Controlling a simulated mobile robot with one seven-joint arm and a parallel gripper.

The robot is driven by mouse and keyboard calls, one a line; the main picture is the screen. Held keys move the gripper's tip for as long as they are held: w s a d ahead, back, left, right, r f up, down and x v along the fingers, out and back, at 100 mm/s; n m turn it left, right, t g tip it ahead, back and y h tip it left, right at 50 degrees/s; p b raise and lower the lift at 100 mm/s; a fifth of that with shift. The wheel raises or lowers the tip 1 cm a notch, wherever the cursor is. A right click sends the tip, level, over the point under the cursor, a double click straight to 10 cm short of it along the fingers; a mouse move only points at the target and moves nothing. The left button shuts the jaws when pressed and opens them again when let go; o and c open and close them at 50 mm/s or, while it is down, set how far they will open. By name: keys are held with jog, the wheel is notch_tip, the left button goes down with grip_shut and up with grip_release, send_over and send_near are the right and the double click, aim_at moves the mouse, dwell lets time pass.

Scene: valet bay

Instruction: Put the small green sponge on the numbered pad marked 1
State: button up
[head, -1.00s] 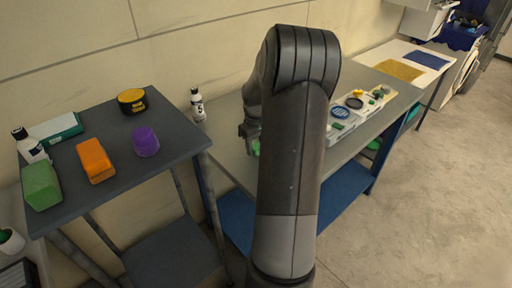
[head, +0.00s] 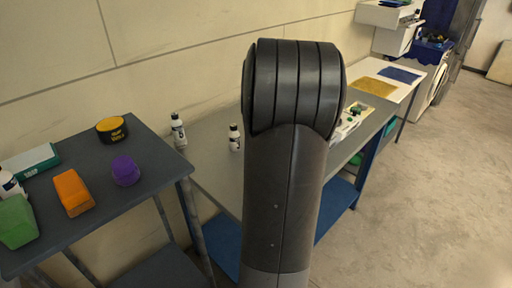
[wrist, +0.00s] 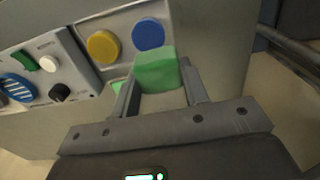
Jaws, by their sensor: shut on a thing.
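In the wrist view my gripper (wrist: 159,80) is shut on a small green sponge (wrist: 155,66), a block held between the two fingertips. The sponge is over the grey bench top, just in front of a light panel with a yellow disc (wrist: 103,46) and a blue disc (wrist: 148,34). Whether it touches anything below I cannot tell. In the head view my arm hides the gripper and the sponge. I cannot make out a pad marked 1 in either view.
A grey unit (wrist: 45,70) with knobs lies left in the wrist view. In the head view, two white bottles (head: 178,130) (head: 235,137) stand on the bench (head: 212,150). The left table holds a green block (head: 17,222), orange block (head: 73,192), purple object (head: 126,171) and black-yellow tin (head: 111,129).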

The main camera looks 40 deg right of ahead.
jog(key=w+d+r+n, duration=0.2)
jog(key=w+d+n, duration=0.5)
jog(key=d+n, duration=0.2)
jog(key=w+d+r+n, duration=0.2)
jog(key=w+d+n, duration=0.4)
jog(key=d+n, duration=0.35)
jog(key=shift+m, duration=0.45)
jog(key=w+a+f, duration=0.1)
jog(key=w+f, duration=0.1)
jog(key=w, duration=0.1)
jog(key=w+a+f, duration=0.1)
jog(key=w+f, duration=0.1)
jog(key=w, duration=0.2)
jog(key=w+a+f, duration=0.1)
jog(key=w+f, duration=0.2)
jog(key=w, duration=0.1)
jog(key=shift+f, duration=2.1)
jog(key=shift+a+f, duration=0.1)
jog(key=o, duration=0.9)
jog(key=shift+o, duration=0.2)
